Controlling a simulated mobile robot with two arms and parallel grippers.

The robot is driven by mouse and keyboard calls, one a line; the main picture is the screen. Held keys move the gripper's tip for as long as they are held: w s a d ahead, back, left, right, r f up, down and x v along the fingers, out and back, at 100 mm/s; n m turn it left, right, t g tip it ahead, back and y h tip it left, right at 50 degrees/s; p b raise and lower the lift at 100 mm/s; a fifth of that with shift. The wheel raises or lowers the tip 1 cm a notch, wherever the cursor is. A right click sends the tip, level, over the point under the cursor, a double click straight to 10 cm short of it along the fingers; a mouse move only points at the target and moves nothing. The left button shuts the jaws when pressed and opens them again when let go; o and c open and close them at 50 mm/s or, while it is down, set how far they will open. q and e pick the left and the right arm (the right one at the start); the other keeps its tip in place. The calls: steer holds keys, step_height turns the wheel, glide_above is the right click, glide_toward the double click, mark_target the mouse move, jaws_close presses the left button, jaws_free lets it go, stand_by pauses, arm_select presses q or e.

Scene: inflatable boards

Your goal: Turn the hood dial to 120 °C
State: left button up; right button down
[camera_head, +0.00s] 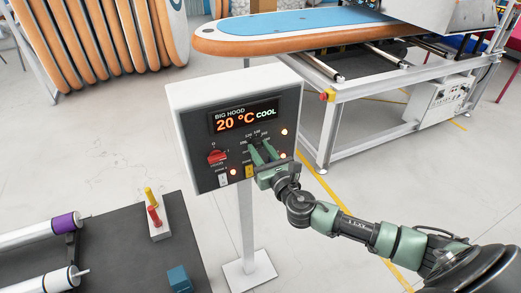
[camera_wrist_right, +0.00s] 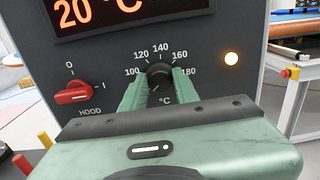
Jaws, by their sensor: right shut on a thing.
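The control box (camera_head: 178,100) stands on a post, and its display (camera_head: 245,116) reads "BIG HOOD 20 °C COOL". The black hood dial (camera_wrist_right: 159,74) sits under a scale marked from 100 to 180 in the right wrist view. My right gripper (camera_head: 262,150) is at the panel, and its green fingers (camera_wrist_right: 158,88) are shut on the dial, one on each side. The fingers hide part of the scale, and I cannot read where the dial points. My left gripper is not in view.
A red HOOD switch (camera_wrist_right: 74,93) marked 0 and 1 is left of the dial. An orange lamp (camera_wrist_right: 231,59) glows to its right. A dark table (camera_head: 120,230) with rollers stands at lower left. A board (camera_head: 300,30) lies on a frame behind.

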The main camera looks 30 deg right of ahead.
steer(key=shift+m, duration=0.4)
steer(key=m+b, duration=0.1)
steer(key=m, duration=0.2)
steer(key=shift+f+m+b, duration=0.15)
steer(key=shift+m+b, duration=0.25)
steer(key=m+b, duration=0.1)
steer(key=m, duration=0.4)
steer(key=shift+d, duration=0.15)
steer(key=m+b, duration=0.1)
steer(key=m, duration=0.9)
steer(key=shift+f, duration=0.1)
steer(key=c, duration=1.1)
jaws_free()
